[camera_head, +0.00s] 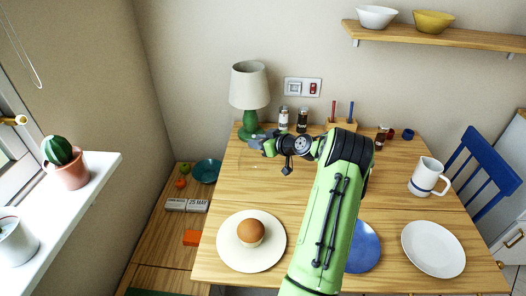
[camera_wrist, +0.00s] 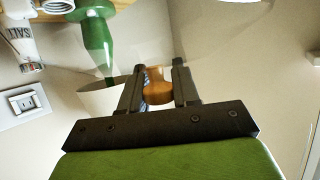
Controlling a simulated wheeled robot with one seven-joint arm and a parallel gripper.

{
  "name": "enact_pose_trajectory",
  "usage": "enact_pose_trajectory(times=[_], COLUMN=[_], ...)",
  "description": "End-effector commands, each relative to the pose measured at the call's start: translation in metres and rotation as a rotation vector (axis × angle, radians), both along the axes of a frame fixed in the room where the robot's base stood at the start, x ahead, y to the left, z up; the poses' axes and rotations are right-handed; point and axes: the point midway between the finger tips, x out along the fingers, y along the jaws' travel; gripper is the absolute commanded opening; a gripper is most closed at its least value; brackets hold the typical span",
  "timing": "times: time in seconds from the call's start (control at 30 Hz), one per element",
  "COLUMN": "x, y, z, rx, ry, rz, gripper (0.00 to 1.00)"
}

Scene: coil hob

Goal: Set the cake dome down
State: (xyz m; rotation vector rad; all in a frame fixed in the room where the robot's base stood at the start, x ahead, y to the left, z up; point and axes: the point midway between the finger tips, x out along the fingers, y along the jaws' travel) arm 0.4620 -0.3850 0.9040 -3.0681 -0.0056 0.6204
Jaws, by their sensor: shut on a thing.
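My gripper (camera_head: 259,142) is at the far left of the table, in front of the lamp. In the wrist view its two dark fingers (camera_wrist: 157,75) are shut on the brown knob (camera_wrist: 157,92) of the cake dome. The dome's clear body is very faint there, with a pale curved edge near the top.
A lamp with a green base (camera_head: 251,132) stands close behind my gripper, with shakers (camera_head: 284,119) beside it. A blue plate (camera_head: 366,248), white plate (camera_head: 433,248) and mug (camera_head: 427,177) occupy the right side. Bare wood (camera_head: 238,185) lies between the lamp and cream plate.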

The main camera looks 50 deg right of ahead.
Motion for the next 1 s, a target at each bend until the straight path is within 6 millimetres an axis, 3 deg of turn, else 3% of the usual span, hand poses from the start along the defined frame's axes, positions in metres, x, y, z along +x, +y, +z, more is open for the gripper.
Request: enact_pose_trajectory(times=[0.17,0.5,0.53,0.7,1.0], x=[0.000,0.000,0.000,0.000,0.000], y=[0.000,0.000,0.000,0.000,0.000], z=[-0.031,-0.034,-0.035,-0.034,-0.031], rx=[0.002,-0.001,0.000,0.000,0.001], ry=[-0.001,-0.002,0.001,0.001,0.001], rz=[0.000,0.000,0.000,0.000,0.000], gripper=[0.00,0.00,0.32,0.56,0.56])
